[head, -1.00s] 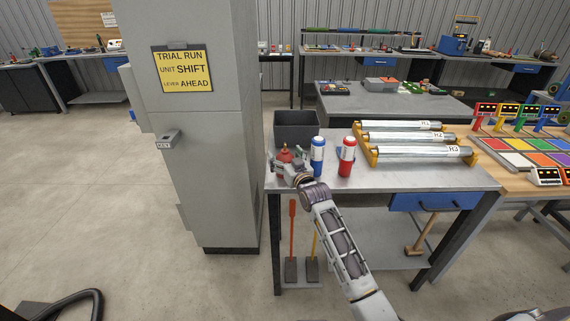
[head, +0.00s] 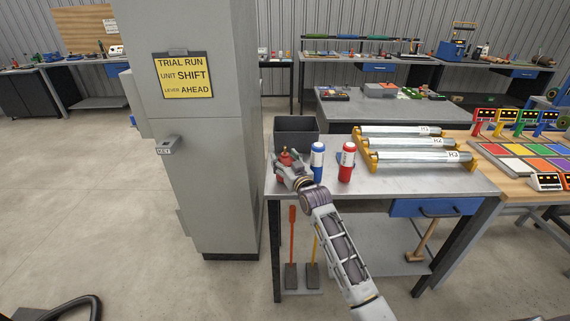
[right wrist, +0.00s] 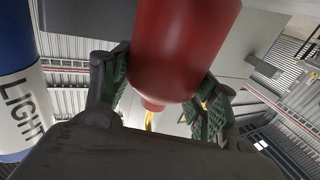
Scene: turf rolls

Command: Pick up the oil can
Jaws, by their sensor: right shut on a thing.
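The oil can is a small red can (head: 285,158) at the left front of the grey workbench, in front of the dark bin. My right gripper (head: 290,168) is around it, and the fingers partly hide it. In the right wrist view the red body of the can (right wrist: 185,45) fills the space between the two green-padded fingers (right wrist: 165,95), which are shut on it. I cannot tell whether its base touches the bench. My left gripper is not in view.
A blue-and-white can (head: 317,162) stands just right of my right gripper, with a red-and-white can (head: 347,162) beyond it. The dark bin (head: 297,136) is behind. Metal rollers on a yellow rack (head: 410,148) lie to the right. A grey cabinet (head: 205,130) stands left.

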